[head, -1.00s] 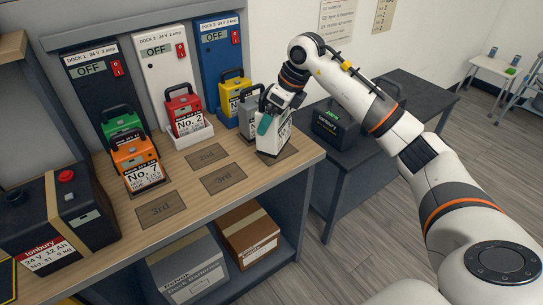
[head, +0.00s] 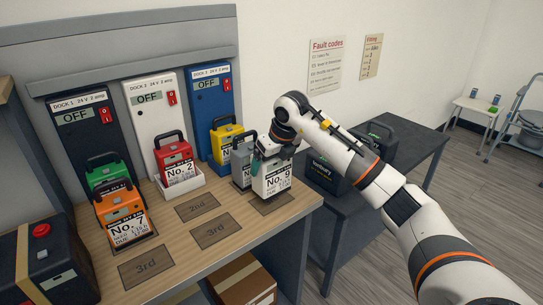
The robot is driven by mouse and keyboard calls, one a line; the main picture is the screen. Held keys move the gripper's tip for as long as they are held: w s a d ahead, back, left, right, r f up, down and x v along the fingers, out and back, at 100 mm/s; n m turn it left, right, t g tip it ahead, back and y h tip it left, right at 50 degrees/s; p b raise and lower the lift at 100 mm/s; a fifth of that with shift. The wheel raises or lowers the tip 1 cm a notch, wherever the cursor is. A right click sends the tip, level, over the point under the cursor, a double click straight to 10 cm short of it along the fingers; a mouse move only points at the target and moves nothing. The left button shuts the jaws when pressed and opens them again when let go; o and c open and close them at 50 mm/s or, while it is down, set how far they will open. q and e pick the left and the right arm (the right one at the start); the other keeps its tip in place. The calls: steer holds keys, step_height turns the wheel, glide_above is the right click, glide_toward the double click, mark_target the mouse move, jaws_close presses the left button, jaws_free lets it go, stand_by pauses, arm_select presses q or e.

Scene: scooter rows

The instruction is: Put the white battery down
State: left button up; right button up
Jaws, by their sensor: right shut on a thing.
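The white battery (head: 271,181), labelled No. 9, is upright at the right end of the wooden bench. My right gripper (head: 272,150) is above it, shut on its top handle, which the fingers mostly hide. The battery's lower edge is over a dark marked rectangle (head: 285,204) on the bench. I cannot tell whether its base touches the surface. A grey battery (head: 241,168) stands close to its left. My left gripper is not in view.
A yellow battery (head: 228,142), a red No. 2 in a white tray (head: 182,193), a green (head: 107,176) and an orange No. 7 battery (head: 121,214) stand below the docks. A dark side table (head: 427,150) stands right.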

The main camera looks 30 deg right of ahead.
steer(key=shift+f, duration=1.55)
steer(key=o, duration=1.7)
steer(key=shift+s+f, duration=0.1)
steer(key=shift+f, duration=0.05)
steer(key=shift+o, duration=0.2)
steer(key=v, duration=1.2)
steer(key=shift+a, duration=0.1)
